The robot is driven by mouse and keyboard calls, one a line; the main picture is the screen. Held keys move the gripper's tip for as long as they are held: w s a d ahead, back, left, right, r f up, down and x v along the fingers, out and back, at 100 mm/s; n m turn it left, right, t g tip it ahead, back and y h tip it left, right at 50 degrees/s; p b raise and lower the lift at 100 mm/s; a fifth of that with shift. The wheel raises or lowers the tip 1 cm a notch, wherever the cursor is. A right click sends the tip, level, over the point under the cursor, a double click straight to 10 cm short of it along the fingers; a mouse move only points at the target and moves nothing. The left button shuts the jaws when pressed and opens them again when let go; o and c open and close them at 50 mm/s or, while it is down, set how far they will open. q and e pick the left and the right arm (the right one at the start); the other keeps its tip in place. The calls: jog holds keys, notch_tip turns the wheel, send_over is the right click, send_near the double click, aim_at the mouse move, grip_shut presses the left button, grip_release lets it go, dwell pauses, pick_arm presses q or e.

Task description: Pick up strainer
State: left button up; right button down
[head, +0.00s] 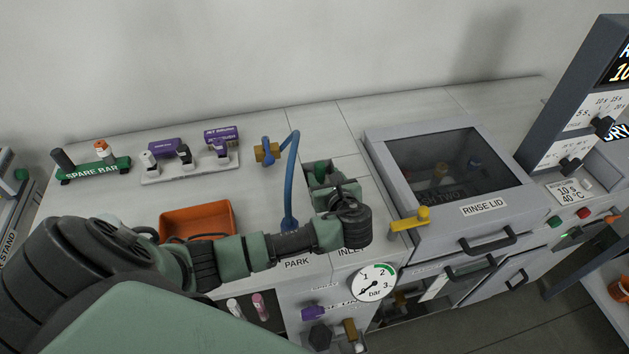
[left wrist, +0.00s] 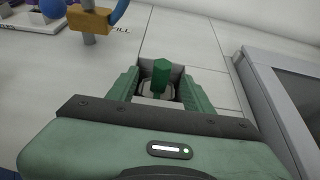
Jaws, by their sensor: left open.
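The strainer (head: 320,173) shows as a green handle standing up from a square recess in the worktop, behind the INLET label. In the left wrist view the strainer's green handle (left wrist: 161,70) rises from a grey plate inside the recess. My left gripper (head: 331,188) is over the near side of the recess. In the left wrist view its two green fingers (left wrist: 160,77) are apart, one on each side of the handle, with visible gaps. The gripper partly hides the recess and the strainer's lower part. My right gripper is out of view.
A blue hose (head: 292,180) arches close left of the recess. The grey rinse lid box (head: 377,155) with a yellow lever (head: 408,220) stands close on the right. An orange tray (head: 197,219) and a green spare bar (head: 95,170) are farther left.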

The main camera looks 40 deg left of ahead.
aim_at(322, 169)
pick_arm(q)
jog(key=shift+r, duration=0.1)
jog(key=shift+w+a+r, duration=0.1)
jog(key=shift+w+a, duration=0.15)
jog(key=shift+p+x, duration=0.5)
jog(key=shift+x, duration=0.55)
jog(key=x, duration=0.4)
jog(key=shift+w+f+p, duration=0.15)
jog(key=shift+f+p, duration=0.1)
jog(key=shift+p, duration=0.05)
grip_shut()
jog(key=shift+d, duration=0.1)
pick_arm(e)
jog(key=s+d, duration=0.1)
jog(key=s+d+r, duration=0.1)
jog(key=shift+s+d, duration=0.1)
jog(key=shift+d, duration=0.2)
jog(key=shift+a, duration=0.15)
